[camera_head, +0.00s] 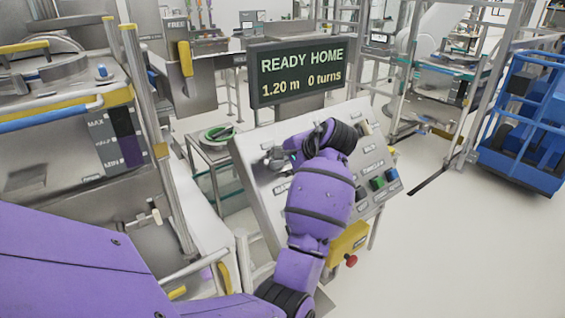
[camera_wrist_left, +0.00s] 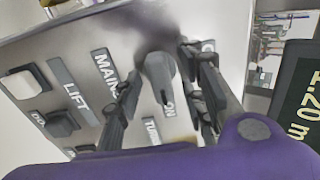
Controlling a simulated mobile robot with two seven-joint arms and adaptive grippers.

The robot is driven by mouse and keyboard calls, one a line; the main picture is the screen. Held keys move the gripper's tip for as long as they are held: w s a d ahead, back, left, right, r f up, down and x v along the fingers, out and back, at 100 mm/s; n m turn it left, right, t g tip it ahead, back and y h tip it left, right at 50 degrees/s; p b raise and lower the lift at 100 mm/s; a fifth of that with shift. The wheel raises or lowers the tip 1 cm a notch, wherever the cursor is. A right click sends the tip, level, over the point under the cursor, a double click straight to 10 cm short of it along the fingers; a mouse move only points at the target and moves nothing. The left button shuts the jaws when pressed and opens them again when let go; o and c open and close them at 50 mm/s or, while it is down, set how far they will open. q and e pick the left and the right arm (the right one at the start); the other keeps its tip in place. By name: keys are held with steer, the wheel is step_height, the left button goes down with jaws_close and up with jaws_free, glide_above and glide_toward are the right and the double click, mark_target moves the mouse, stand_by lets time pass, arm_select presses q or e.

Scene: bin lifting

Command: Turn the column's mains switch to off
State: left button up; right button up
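The mains switch (camera_wrist_left: 158,75) is a grey rotary knob in the left wrist view, beside the MAINS label (camera_wrist_left: 106,68). Its handle points toward the ON mark (camera_wrist_left: 169,109). My left gripper (camera_wrist_left: 163,100) has one finger on each side of the knob, with gaps visible between them; contact cannot be told. In the head view my left gripper (camera_head: 277,158) is at the upper left of the sloped control panel (camera_head: 250,150), and the switch is hard to make out there. My right gripper is out of view.
A display (camera_head: 303,72) above the panel reads READY HOME, 1.20 m, 0 turns. Green and dark buttons (camera_head: 377,183) sit at the panel's right. A red knob on a yellow box (camera_head: 348,240) is below. A blue cart (camera_head: 525,120) stands far right; the right floor is clear.

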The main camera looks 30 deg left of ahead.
arm_select(q)
steer(key=shift+c, duration=0.4)
jaws_close()
steer(key=n, duration=0.8)
steer(key=shift+n, duration=0.3)
steer(key=n, duration=0.9)
stand_by(0.4)
